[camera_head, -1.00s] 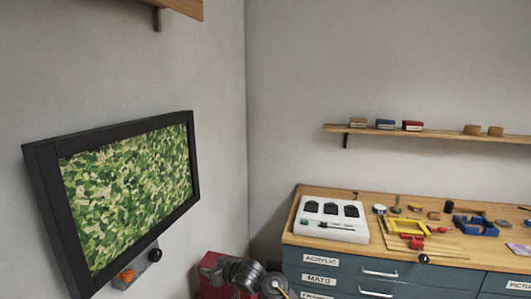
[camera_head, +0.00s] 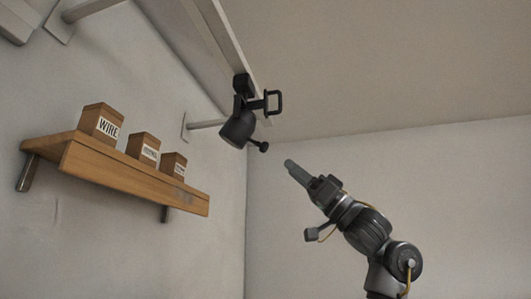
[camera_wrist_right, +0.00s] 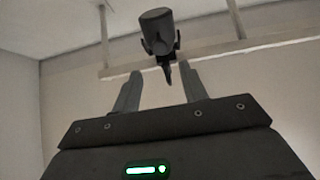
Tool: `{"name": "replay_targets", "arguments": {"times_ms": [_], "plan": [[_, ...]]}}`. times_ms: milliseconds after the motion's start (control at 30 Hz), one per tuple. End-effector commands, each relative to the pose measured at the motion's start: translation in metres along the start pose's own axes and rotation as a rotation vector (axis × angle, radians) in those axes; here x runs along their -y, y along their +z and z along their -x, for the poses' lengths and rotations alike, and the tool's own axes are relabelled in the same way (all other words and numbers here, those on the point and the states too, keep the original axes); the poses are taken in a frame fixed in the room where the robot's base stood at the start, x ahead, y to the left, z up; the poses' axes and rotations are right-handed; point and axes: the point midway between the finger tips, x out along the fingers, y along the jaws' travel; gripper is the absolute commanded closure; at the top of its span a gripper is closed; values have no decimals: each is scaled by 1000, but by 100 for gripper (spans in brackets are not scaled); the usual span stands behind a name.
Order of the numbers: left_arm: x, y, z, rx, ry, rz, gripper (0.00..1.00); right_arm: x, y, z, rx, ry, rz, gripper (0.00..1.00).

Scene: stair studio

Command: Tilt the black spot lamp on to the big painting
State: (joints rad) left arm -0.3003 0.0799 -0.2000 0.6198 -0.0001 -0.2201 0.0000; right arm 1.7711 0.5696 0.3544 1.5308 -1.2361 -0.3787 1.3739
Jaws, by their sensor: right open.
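The black spot lamp (camera_head: 238,128) hangs from a pale rail near the ceiling in the head view. A black loop handle (camera_head: 279,102) and a small knob (camera_head: 264,147) stick out on its right. My right gripper (camera_head: 290,167) is below and to the right of the lamp, pointing up towards it and apart from it. In the right wrist view the lamp (camera_wrist_right: 157,31) shows beyond the open, empty fingers (camera_wrist_right: 160,88), with a thin dark part hanging down between them. No painting is in the current views. My left gripper is out of view.
A wooden wall shelf (camera_head: 135,180) on the left carries labelled boxes, one reading WIRE (camera_head: 101,124). The pale rail (camera_head: 228,45) runs along above it, held by wall brackets (camera_head: 205,124). The space around my right arm looks clear.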

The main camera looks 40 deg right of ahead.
Motion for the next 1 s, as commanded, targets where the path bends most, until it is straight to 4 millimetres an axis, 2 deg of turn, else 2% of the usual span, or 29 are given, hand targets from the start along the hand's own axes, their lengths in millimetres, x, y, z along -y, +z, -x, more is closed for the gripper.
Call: {"name": "replay_targets", "arguments": {"times_ms": [133, 233, 500, 700, 1000], "plan": [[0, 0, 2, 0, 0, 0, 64, 1, -2, -3, -1, -2, -1, 57], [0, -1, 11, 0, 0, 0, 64, 1, -3, -13, 0, -3, -3, 57], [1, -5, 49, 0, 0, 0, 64, 1, -5, -65, 0, -4, -5, 57], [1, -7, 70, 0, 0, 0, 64, 1, -4, -95, 0, -2, -4, 57], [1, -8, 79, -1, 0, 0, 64, 0, -1, -109, -1, -1, -1, 57]]}}
